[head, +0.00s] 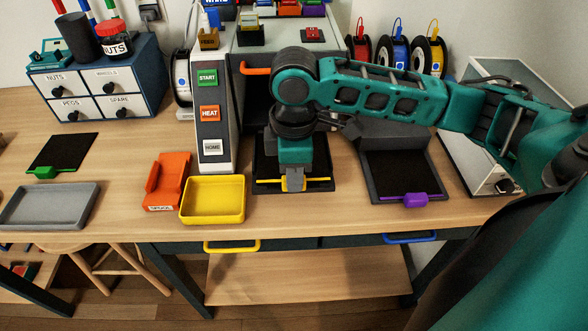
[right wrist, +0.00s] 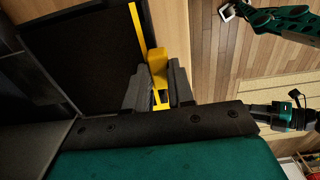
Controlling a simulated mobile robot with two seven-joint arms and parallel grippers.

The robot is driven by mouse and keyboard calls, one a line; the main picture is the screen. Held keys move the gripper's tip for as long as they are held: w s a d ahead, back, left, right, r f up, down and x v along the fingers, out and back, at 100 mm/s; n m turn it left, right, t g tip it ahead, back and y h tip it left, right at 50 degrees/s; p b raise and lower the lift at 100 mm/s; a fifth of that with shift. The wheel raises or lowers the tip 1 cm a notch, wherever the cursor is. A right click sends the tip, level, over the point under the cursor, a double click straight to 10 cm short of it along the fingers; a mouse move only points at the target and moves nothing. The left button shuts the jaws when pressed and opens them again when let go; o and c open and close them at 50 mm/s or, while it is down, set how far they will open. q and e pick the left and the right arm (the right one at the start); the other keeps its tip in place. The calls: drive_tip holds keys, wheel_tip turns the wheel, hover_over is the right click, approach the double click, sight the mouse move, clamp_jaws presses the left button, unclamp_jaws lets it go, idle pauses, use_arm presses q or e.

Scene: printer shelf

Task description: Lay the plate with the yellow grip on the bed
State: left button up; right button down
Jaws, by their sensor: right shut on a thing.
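The plate with the yellow grip is dark and flat, and it lies low in front of the printer (head: 217,125); the plate (head: 322,170) is partly hidden by my right arm. Its yellow grip (head: 284,185) points toward the table's front edge. My right gripper (head: 293,184) reaches down from above and is shut on the yellow grip. In the right wrist view the grip (right wrist: 158,68) sits between the two grey fingers (right wrist: 160,88), with the dark plate (right wrist: 85,55) beyond. The bed is mostly hidden; I cannot tell whether the plate touches it.
A plate with a purple grip (head: 416,199) rests on a dark stand at right. A plate with a green grip (head: 62,152) lies at left. A yellow tray (head: 213,218), orange spool holder (head: 166,181) and grey tray (head: 48,222) stand along the front. Wood between is clear.

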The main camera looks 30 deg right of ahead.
drive_tip(key=shift+f, duration=0.25)
drive_tip(key=c, duration=0.9)
unclamp_jaws()
wheel_tip(320, 180, up, 13)
